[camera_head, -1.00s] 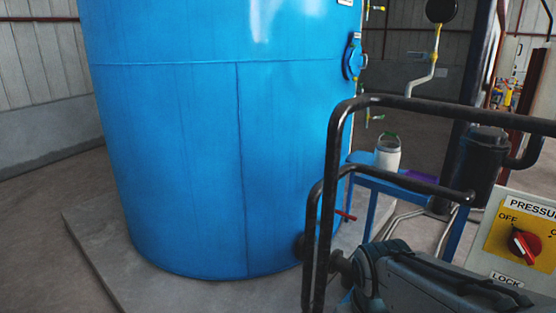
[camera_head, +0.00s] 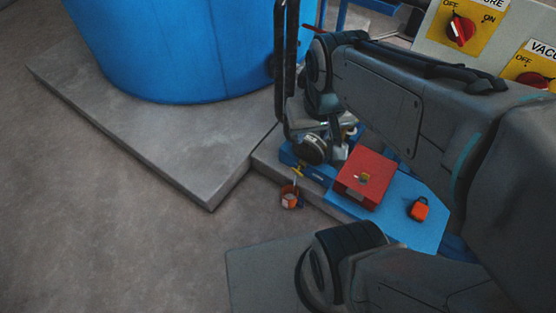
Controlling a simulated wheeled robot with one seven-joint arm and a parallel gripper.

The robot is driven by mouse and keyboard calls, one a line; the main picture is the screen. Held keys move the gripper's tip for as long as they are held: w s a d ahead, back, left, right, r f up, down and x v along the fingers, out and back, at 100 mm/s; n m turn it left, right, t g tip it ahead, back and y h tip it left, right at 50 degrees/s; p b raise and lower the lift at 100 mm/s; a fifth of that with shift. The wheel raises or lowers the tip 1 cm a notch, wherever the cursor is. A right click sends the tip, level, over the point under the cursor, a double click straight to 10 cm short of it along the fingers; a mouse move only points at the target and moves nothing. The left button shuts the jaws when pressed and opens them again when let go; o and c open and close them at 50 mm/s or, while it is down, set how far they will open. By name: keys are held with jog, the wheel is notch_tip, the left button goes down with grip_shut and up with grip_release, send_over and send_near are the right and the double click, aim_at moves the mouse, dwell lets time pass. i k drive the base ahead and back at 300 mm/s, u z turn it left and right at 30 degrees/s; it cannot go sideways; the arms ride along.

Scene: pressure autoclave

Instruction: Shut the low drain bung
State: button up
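A yellow handle (camera_head: 298,171) sits low at the left end of a blue block (camera_head: 318,174), just above a small orange-red cup (camera_head: 290,197) on the floor. This looks like the low drain, but the bung itself is too small to make out, and I cannot tell whether it is open or shut. My grey arm reaches in from the right and bends down above the blue block. Its joints and links hide part of this area. I cannot make out my gripper's fingers.
A red box (camera_head: 365,178) and an orange-red padlock-like piece (camera_head: 419,210) rest on a blue plate (camera_head: 400,190). The blue tank (camera_head: 165,45) stands on a concrete slab (camera_head: 190,165). A black rail (camera_head: 280,65) rises beside my arm. The floor at left is clear.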

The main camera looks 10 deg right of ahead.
aim_at(297, 170)
jog(key=u, duration=0.45)
jog(key=k, duration=1)
jog(key=z, duration=0.3)
jog(key=i, duration=0.9)
jog(key=z, duration=0.25)
jog(key=k, duration=1.55)
jog(key=z, duration=0.05)
jog(key=i, duration=0.25)
jog(key=u, duration=0.1)
